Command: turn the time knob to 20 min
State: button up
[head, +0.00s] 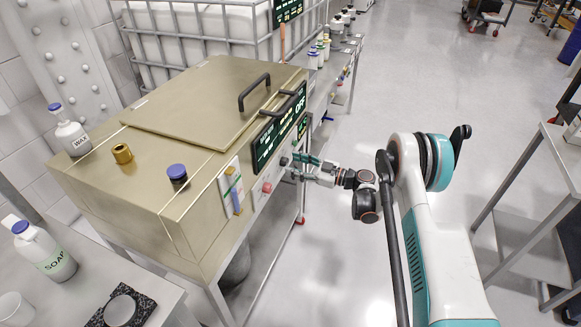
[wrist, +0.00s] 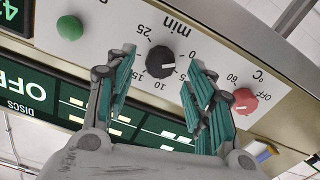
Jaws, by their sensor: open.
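The time knob (wrist: 161,60) is a dark round dial with a white pointer mark, on a pale panel marked "min". Its mark points to the right in the wrist view, and the printed scale appears upside down. My gripper (wrist: 162,66) is open, with a green-padded finger on each side of the knob and visible gaps between. In the head view my gripper (head: 299,166) is at the front panel of the tan machine (head: 215,180).
A red °C knob (wrist: 243,102) sits close beside my right finger in the wrist view. A green button (wrist: 70,27) is on the other side. The display (head: 278,128) reads OFF. Bottles stand on and near the machine; the floor (head: 345,250) beside it is clear.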

jog(key=shift+x, duration=1.1)
jog(key=c, duration=1.1)
jog(key=shift+o, duration=0.2)
